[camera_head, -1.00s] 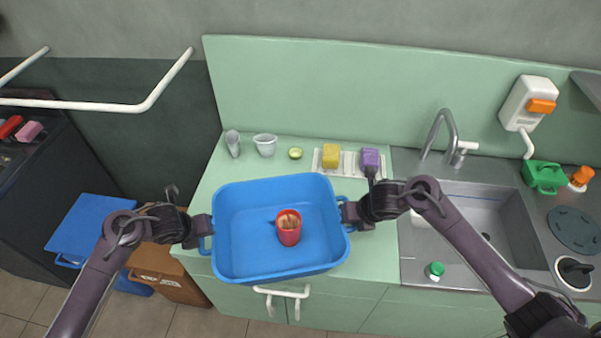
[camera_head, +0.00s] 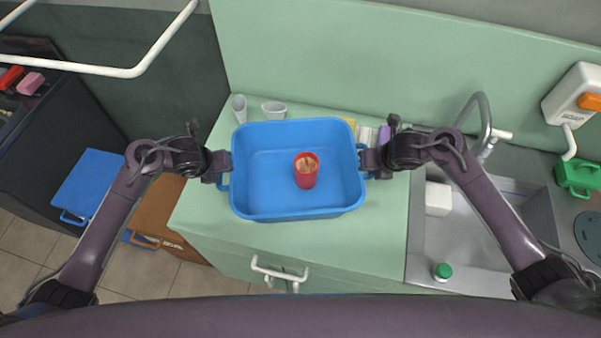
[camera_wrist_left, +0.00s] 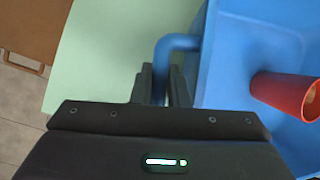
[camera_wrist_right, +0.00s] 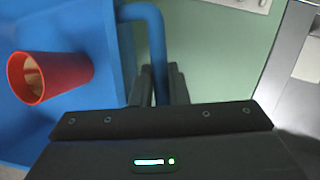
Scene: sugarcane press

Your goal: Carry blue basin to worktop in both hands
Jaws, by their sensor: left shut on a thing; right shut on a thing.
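The blue basin (camera_head: 270,190) is over the light green worktop (camera_head: 215,228) in the head view. I cannot tell whether its underside touches the surface. A red cup (camera_head: 306,172) with light brown contents stands inside it. My left gripper (camera_head: 222,168) is shut on the basin's left handle, which shows in the left wrist view (camera_wrist_left: 162,75). My right gripper (camera_head: 370,162) is shut on the right handle, which shows in the right wrist view (camera_wrist_right: 157,50). The basin looks about level.
The sink (camera_head: 490,230) with a tap (camera_head: 484,120) and a green-capped bottle (camera_head: 442,271) lie to the right. Worktop in front of the basin is bare.

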